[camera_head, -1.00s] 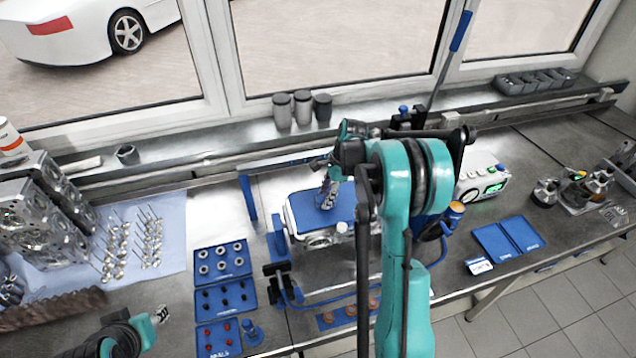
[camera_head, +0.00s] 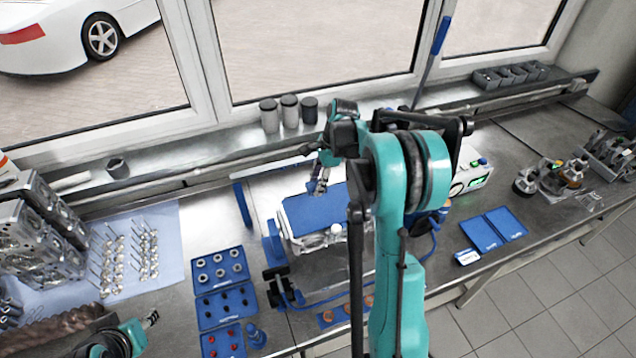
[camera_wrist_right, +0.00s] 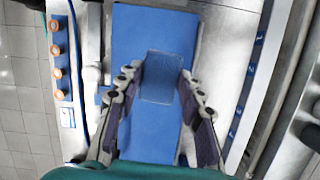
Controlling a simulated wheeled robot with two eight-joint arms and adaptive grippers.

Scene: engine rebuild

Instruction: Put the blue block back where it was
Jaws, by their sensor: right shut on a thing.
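My right gripper (camera_head: 318,190) is over the far part of a blue-topped fixture (camera_head: 305,214) on the bench. In the right wrist view, the gripper (camera_wrist_right: 162,88) is shut on the blue block (camera_wrist_right: 160,78), a small, slightly darker piece between its fingertips. Behind the block lies the long blue top (camera_wrist_right: 150,30); I cannot tell whether the block touches it. The block does not stand out in the head view, where the fingers and the blue top merge. My left gripper (camera_head: 151,319) is at the lower left, away from the fixture; its jaws are too small to read.
Blue trays of small parts (camera_head: 222,308) stand left of the fixture. A blue folder-like case (camera_head: 493,229) and a device with a green display (camera_head: 474,178) are to the right. Grey cups (camera_head: 289,112) stand on the sill. My right arm hides the bench behind it.

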